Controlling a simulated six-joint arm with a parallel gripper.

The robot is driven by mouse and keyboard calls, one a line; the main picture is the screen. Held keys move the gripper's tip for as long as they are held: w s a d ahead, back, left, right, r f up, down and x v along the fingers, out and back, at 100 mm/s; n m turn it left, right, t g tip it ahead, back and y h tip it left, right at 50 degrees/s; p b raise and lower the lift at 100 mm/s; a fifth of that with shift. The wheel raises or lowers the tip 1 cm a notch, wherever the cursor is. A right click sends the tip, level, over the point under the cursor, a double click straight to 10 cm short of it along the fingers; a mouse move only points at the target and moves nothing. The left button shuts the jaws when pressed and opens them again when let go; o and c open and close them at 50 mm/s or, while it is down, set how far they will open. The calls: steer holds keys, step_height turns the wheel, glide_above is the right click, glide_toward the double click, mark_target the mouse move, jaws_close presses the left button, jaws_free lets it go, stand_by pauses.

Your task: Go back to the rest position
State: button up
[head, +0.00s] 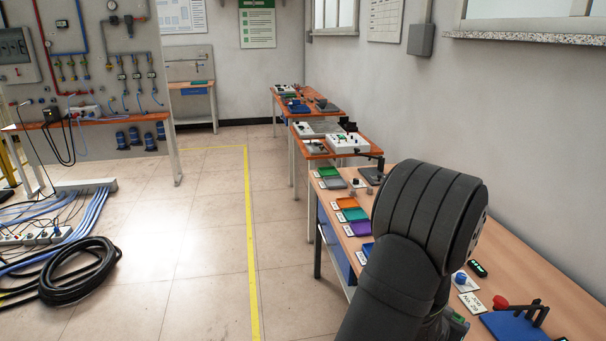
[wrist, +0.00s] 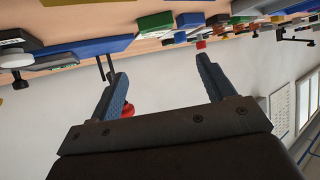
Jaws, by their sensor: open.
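My gripper (wrist: 165,80) shows in the wrist view with its two blue-grey fingers spread wide apart. Nothing is between the fingertips. The wrist picture is upside down, with the bench top (wrist: 150,20) along its upper edge and the pale wall below. In the head view my dark arm covers the middle of the near bench, and the gripper itself is hidden there. The near wooden bench (head: 560,300) runs along the wall at the right.
On the near bench are coloured trays, including an orange one (head: 347,203), a red button (head: 500,303) and a blue block (head: 513,326). A black cable coil (head: 80,270) lies on the floor at left.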

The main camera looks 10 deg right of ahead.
steer(key=x, duration=0.8)
steer(key=shift+f, duration=0.1)
steer(key=shift+w+d+f, duration=0.1)
steer(key=shift+d+f, duration=0.05)
steer(key=shift+f, duration=0.4)
